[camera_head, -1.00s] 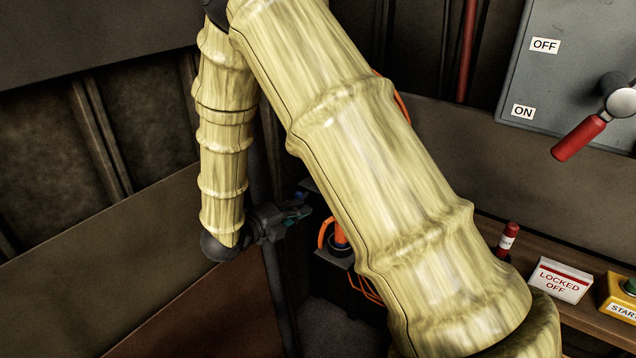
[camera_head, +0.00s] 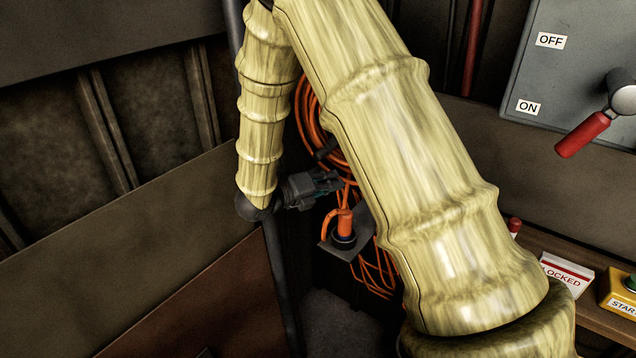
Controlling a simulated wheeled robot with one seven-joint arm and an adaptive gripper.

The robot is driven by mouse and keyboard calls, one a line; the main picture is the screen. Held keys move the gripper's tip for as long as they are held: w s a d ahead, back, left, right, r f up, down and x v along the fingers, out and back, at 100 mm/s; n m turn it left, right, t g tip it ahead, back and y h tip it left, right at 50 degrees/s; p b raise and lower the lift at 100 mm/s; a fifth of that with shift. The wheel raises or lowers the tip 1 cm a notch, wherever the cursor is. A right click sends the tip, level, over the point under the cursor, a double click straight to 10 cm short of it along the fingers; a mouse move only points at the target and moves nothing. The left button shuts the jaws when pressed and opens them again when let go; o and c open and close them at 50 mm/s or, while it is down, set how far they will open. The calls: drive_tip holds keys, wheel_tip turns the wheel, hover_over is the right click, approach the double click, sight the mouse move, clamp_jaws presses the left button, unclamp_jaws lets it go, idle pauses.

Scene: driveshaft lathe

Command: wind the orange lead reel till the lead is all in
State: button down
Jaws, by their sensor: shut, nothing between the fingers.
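The orange lead (camera_head: 308,112) shows as a coil behind my arm, with its right side hidden by my upper arm link. More orange lead (camera_head: 375,277) hangs in loose loops lower down. An orange plug (camera_head: 345,224) with a dark base stands on a small dark bracket (camera_head: 333,247) below the coil. A dark knob or handle (camera_head: 327,150) shows in front of the coil. My gripper (camera_head: 336,181) is shut and empty, pointing right, just above and left of the plug. I cannot tell whether it touches the lead.
A grey switch box (camera_head: 570,80) with a red-handled lever (camera_head: 582,134) is at the upper right. A wooden shelf (camera_head: 590,314) at the lower right holds a "LOCKED" sign (camera_head: 566,275), a yellow start button box (camera_head: 622,292) and a red-topped item (camera_head: 514,225). Dark wall panels stand left.

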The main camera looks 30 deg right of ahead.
drive_tip(key=w+r, duration=0.1)
drive_tip(key=w+a+p, duration=0.1)
drive_tip(key=w, duration=0.1)
drive_tip(key=shift+r, duration=0.4)
drive_tip(key=shift+w, duration=0.1)
